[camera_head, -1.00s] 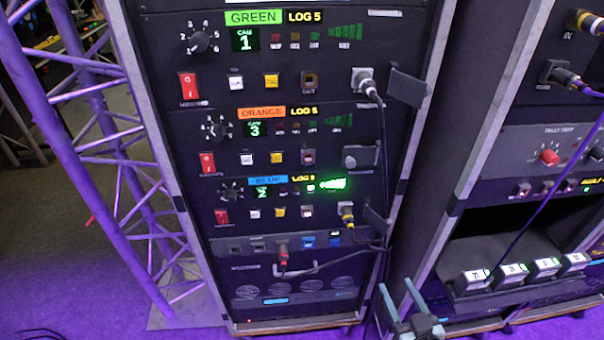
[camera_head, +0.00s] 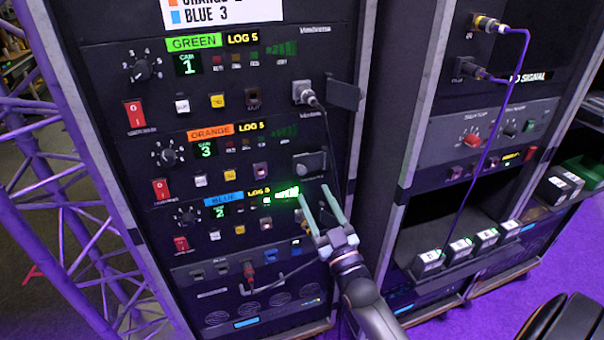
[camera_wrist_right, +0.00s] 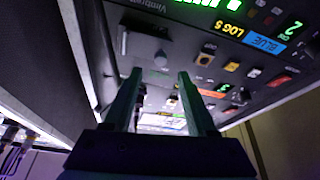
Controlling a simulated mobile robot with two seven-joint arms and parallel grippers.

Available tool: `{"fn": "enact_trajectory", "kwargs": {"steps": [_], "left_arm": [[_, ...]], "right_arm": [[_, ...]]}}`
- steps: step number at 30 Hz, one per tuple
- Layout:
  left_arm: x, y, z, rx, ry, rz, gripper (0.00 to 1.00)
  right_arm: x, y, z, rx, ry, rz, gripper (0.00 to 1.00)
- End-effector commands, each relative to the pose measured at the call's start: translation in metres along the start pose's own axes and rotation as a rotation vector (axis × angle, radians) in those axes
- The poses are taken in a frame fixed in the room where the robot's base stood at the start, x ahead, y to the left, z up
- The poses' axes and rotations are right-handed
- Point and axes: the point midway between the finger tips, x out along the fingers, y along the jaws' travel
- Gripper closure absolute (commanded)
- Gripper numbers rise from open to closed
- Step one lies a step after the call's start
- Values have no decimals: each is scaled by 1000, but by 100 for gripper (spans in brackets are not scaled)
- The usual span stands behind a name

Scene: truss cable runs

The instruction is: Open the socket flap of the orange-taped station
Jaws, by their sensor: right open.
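The orange-taped station's orange label (camera_head: 210,133) is on the middle unit of the rack, with display 3. Its socket flap (camera_head: 310,163) is a dark plate at the unit's right end and looks closed. In the right wrist view, which is upside down, the flap (camera_wrist_right: 143,43) lies beyond the fingertips, a little left of the gap. My right gripper (camera_head: 312,189) is open and empty, with its fingers pointing up at the rack, below the flap in the head view. The wrist view also shows the open fingers (camera_wrist_right: 160,75). My left gripper is out of view.
The green unit (camera_head: 195,43) above has a cable plug (camera_head: 307,95) in its socket and an open flap (camera_head: 344,95) beside it. A black cable hangs down near my gripper. A second rack (camera_head: 480,135) stands to the right. A purple truss is on the left.

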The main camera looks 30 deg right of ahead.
Motion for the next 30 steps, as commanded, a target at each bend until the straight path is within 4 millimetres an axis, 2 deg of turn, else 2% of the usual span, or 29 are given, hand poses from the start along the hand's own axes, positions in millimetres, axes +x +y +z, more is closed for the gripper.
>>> {"fn": "enact_trajectory", "kwargs": {"steps": [1, 6, 12, 24, 30], "left_arm": [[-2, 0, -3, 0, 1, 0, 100], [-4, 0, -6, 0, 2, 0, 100], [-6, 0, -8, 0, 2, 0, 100], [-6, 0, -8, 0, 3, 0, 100], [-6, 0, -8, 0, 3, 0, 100]], "right_arm": [[12, 0, -2, 0, 2, 0, 43], [42, 0, -1, 1, 1, -1, 43], [64, -1, 0, 1, -1, -2, 43], [69, -1, 1, 1, -3, -2, 43], [69, -1, 1, 1, -2, -2, 66]]}}
